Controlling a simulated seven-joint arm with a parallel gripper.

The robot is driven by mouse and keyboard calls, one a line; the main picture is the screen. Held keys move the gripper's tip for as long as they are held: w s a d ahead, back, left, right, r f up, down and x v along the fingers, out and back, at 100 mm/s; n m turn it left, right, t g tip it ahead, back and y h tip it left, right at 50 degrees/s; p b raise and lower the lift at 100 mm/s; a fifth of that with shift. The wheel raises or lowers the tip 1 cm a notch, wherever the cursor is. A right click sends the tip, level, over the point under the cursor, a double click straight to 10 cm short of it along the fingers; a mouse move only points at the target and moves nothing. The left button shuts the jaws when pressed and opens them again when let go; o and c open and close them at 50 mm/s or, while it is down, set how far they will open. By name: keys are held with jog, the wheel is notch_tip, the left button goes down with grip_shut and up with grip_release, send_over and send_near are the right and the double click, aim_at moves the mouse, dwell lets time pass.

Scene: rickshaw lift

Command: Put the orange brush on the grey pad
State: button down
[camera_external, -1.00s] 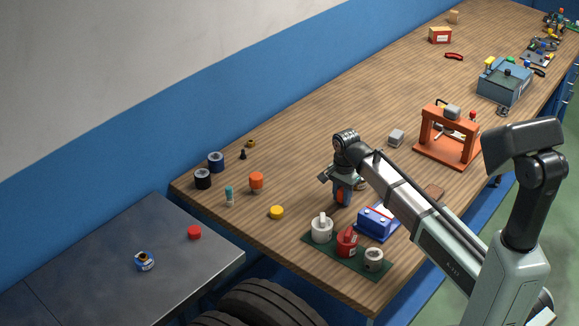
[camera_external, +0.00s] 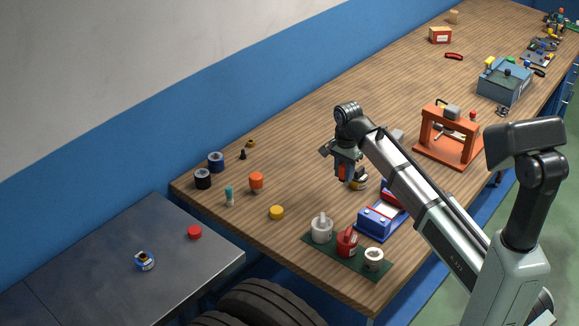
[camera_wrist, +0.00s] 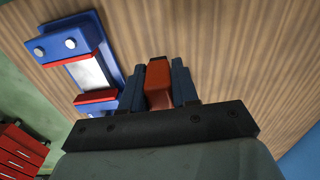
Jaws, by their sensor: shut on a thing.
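My gripper (camera_external: 345,181) is shut on the orange brush (camera_wrist: 158,74), which stands between its two dark fingers in the wrist view. In the external view the orange brush (camera_external: 343,173) shows as a small orange patch between the fingers, above the wooden bench. I cannot see clearly how far its lower end is from the wood. A small grey block (camera_external: 398,135) lies behind my arm, partly hidden. I cannot make out a flat grey pad with certainty.
Cups stand on a green mat (camera_external: 342,262).

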jog(key=shift+w+d+r, duration=0.15)
jog(key=shift+d+r, duration=0.1)
jog(key=shift+r, duration=0.05)
jog(key=w+d+m, duration=0.2)
jog(key=w+d, duration=0.4)
jog(key=d, duration=0.4)
notch_tip(320, 180, up, 4)
send_over(396, 133)
jog(key=shift+s+f+n, duration=0.1)
jog(key=shift+f+n, duration=0.4)
jog(key=shift+f, duration=1.95)
jog(key=shift+f+n, duration=0.5)
jog(key=shift+f, duration=1.9)
jog(key=shift+f, duration=0.1)
jog(key=c, duration=0.8)
grip_release()
jog(key=shift+c, duration=0.2)
